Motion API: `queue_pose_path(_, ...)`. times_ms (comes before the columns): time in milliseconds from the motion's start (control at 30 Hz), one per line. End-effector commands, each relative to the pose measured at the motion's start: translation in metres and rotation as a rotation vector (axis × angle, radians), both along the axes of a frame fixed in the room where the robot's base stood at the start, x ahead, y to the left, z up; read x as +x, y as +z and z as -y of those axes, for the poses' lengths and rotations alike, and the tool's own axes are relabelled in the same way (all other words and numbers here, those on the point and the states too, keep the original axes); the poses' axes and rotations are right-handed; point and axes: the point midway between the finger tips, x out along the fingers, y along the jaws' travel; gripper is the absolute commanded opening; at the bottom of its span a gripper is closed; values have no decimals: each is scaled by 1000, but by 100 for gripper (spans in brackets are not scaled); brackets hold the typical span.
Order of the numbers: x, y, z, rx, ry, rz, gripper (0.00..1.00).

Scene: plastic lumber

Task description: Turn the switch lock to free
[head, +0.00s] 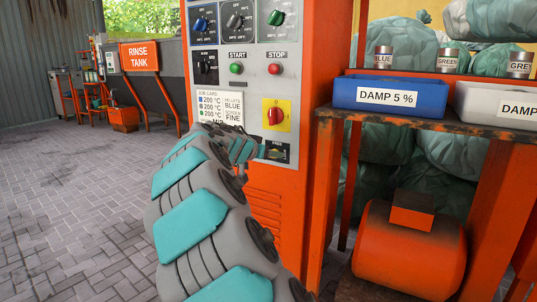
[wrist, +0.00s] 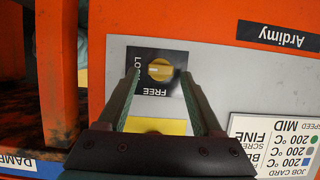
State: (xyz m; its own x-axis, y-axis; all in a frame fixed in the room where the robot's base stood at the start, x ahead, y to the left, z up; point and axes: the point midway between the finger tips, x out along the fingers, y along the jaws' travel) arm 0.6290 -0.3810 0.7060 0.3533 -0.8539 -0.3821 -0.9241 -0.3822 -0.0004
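The switch lock (wrist: 160,70) is a round yellow knob on a black plate on the grey panel. The plate also shows low on the panel in the head view (head: 277,152). In the wrist view, upside down, FREE stands below the knob and a partly covered label starting LO stands at its left. A pale bar on the knob looks roughly level, in line with the LO label. My gripper (wrist: 162,74) is open, one finger at each side of the knob. I cannot tell whether the fingers touch it. In the head view my arm hides most of the gripper.
Above the lock are a red knob on a yellow plate (head: 277,115), a green START button (head: 236,69) and a red STOP button (head: 274,69). A job card (head: 220,107) is at their left. A shelf with a blue bin (head: 390,95) stands close at right. Open paved floor lies left.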

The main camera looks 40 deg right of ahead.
Motion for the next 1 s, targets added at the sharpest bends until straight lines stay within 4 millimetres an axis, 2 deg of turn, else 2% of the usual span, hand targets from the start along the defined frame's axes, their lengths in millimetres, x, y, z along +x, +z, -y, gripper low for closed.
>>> queue_pose_path(67, 0, 0, 0, 0, 0, 0, 56)
queue_pose_path(567, 0, 0, 0, 1, 0, 0, 0)
queue_pose_path(1000, 1, 0, -1, -13, 2, -32, 0)
